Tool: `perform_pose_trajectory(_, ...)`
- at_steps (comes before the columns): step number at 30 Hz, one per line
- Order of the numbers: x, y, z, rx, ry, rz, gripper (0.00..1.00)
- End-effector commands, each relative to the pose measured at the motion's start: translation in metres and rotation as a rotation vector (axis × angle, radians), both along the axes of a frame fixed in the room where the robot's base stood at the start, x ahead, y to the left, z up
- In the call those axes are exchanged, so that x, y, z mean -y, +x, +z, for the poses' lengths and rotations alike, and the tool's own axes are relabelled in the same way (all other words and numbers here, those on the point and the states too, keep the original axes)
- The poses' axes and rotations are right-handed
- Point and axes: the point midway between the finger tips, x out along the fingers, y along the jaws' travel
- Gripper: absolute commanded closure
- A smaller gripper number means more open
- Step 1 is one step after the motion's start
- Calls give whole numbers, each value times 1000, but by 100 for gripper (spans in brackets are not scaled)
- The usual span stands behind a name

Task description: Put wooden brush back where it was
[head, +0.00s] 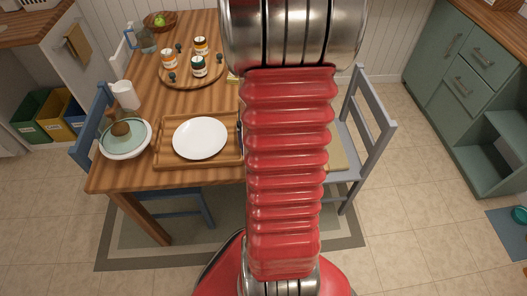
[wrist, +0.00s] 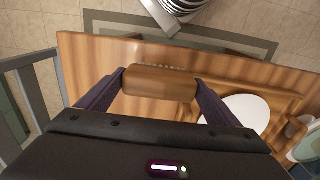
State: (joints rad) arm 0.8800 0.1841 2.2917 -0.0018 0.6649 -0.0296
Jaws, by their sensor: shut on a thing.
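In the wrist view, my gripper (wrist: 160,88) is shut on the wooden brush (wrist: 160,83). The brush is a brown block lying crosswise between the two dark fingers, with a row of pale bristles along its far edge. It is over the wooden table (wrist: 90,60); the height above the tabletop is hard to tell. In the head view my red arm hides the gripper and brush. The wooden table also shows in the head view (head: 112,175).
A wooden tray (head: 160,160) with a white plate (head: 200,138) is at the table's near edge. A teal-and-white dish (head: 125,148) holding brown things and a white cup (head: 124,95) are left. A round board (head: 180,82) with jars is behind. Chairs (head: 372,120) flank the table.

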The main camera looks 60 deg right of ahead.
Motion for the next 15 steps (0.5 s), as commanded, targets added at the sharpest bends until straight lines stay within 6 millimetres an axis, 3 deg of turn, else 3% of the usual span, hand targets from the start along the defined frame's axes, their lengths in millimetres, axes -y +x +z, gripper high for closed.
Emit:
perform_pose_trajectory(9, -1, -1, -31, -2, 2, -1, 39)
perform_pose_trajectory(15, 0, 0, -37, 0, 0, -1, 39)
